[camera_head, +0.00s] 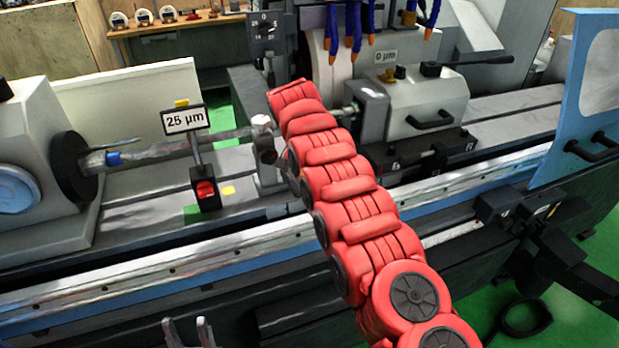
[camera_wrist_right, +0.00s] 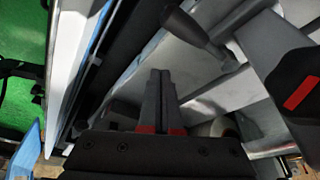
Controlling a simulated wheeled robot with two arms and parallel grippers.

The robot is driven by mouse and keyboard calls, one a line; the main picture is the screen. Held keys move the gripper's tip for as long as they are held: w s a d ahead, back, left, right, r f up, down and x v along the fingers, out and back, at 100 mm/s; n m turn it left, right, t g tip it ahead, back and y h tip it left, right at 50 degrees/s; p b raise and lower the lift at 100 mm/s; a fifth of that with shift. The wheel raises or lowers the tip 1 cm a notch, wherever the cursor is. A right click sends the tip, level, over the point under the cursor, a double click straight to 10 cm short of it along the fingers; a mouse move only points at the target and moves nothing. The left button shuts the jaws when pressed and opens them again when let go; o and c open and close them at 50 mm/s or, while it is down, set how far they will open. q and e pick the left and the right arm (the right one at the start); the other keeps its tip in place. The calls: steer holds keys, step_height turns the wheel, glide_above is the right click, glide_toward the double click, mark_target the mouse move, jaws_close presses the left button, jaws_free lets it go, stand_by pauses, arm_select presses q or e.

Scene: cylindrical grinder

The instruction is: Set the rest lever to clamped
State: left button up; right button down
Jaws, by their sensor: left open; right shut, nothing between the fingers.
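A dark lever with a rounded end (camera_wrist_right: 195,28) on a metal stem shows at the top of the right wrist view. I cannot tell for sure that it is the rest lever. My right gripper (camera_wrist_right: 160,95) is shut and empty, its fingertips below and left of that lever, apart from it in the picture. In the head view my red padded right arm reaches over the grinder and hides its own gripper and part of the rest (camera_head: 266,150) beside the workpiece (camera_head: 155,153). My left gripper (camera_head: 189,333) is open and empty at the bottom edge.
The tailstock (camera_head: 428,100) with a 0 µm sign is right of my arm. A blue-framed guard (camera_head: 590,130) stands at far right. The front rail (camera_head: 170,270) runs across the machine.

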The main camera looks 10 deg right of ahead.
steer(key=a+p+v, duration=0.1)
steer(key=p+v, duration=0.3)
steer(key=v, duration=0.3)
steer(key=shift+w, duration=0.3)
steer(key=shift+d+r, duration=0.1)
